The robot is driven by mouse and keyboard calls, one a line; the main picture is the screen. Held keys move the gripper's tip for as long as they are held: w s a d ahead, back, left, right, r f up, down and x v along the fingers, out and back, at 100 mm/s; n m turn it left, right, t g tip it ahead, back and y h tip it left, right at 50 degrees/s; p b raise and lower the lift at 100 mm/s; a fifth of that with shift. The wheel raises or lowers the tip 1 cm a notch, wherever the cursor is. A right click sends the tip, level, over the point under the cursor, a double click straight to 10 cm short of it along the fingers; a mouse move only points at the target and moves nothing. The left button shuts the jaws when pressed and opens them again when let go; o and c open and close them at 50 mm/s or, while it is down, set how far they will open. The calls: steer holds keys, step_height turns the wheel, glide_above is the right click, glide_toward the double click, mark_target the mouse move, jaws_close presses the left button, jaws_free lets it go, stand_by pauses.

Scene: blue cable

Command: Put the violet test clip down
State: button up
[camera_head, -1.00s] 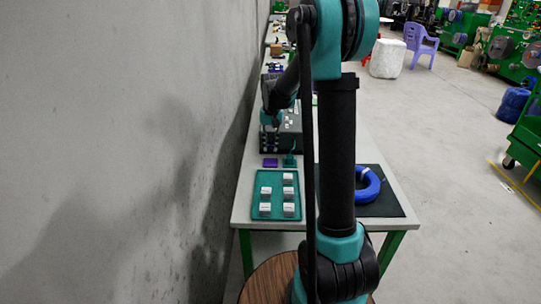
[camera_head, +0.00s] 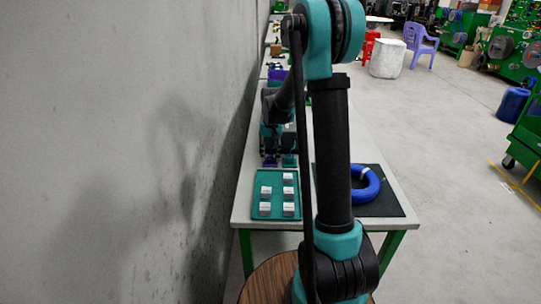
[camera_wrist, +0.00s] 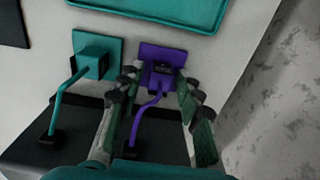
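The violet test clip (camera_wrist: 162,71) is between the two fingers of my gripper (camera_wrist: 158,80) in the wrist view. A violet lead (camera_wrist: 148,105) runs from the clip to a black plug between the fingers. In the head view my gripper (camera_head: 270,152) is low at the violet pad (camera_head: 270,162), and the clip is not clear there.
A teal pad (camera_wrist: 116,50) with a teal clip (camera_wrist: 93,63) and lead is just left in the wrist view. A teal tray (camera_head: 262,178) with several white-topped blocks is nearby. A blue cable coil (camera_head: 371,188) lies on a dark mat (camera_head: 390,207) at right. A wall flanks the table.

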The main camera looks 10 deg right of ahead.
mark_target(271, 156)
steer(key=shift+o, duration=0.2)
step_height(271, 156, up, 12)
steer(key=shift+d+r, duration=0.15)
stand_by(0.5)
steer(key=shift+o, duration=0.6)
